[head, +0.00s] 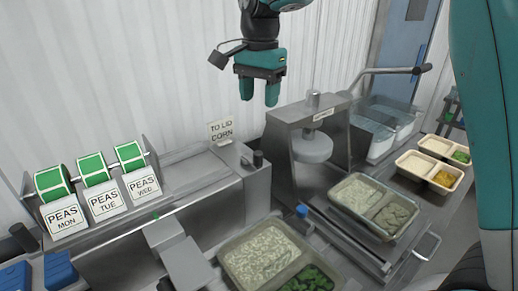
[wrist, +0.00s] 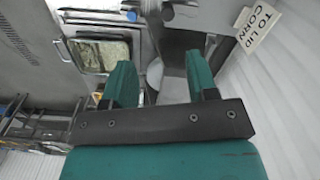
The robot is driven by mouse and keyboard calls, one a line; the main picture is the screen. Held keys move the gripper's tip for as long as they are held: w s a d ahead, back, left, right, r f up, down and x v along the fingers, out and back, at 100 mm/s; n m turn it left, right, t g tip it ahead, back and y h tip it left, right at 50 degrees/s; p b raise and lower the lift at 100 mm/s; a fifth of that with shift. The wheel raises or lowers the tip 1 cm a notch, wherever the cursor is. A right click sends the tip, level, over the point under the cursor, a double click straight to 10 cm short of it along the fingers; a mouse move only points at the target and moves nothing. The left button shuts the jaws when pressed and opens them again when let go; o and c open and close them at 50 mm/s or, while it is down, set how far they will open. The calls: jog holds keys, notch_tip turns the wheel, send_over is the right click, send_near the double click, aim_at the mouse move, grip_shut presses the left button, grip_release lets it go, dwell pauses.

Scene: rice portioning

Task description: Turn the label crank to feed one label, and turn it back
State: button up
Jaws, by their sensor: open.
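My gripper (head: 259,93) hangs fingers down, open and empty, high in front of the white wall, above and behind the station. It also shows in the wrist view (wrist: 160,78), with a clear gap between its green fingers. The label rack at left carries green rolls (head: 95,170) above cards reading PEAS MON (head: 64,222), PEAS TUE (head: 104,202) and PEAS WED (head: 142,183). A dark upright knob (head: 258,158) stands on the grey machine's end, below my gripper and apart from it. I cannot tell whether this knob is the label crank.
A TO LID CORN sign (head: 221,131) stands at the back, also in the wrist view (wrist: 257,24). A press (head: 312,148) with a long lever (head: 395,71) stands right of my gripper. Filled trays (head: 228,268) sit in front and at right. Blue blocks (head: 60,270) lie front left.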

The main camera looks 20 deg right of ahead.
aim_at(258, 153)
jog(key=shift+m, duration=0.9)
jog(key=f+p, duration=0.1)
jog(key=f, duration=0.4)
jog(key=w+f+p, duration=0.1)
jog(key=f+p, duration=0.1)
jog(key=f, duration=0.4)
jog(key=f+p, duration=0.1)
jog(key=f, duration=0.5)
jog(key=shift+w+d, duration=0.25)
jog(key=shift+w, duration=0.15)
jog(key=c, duration=0.9)
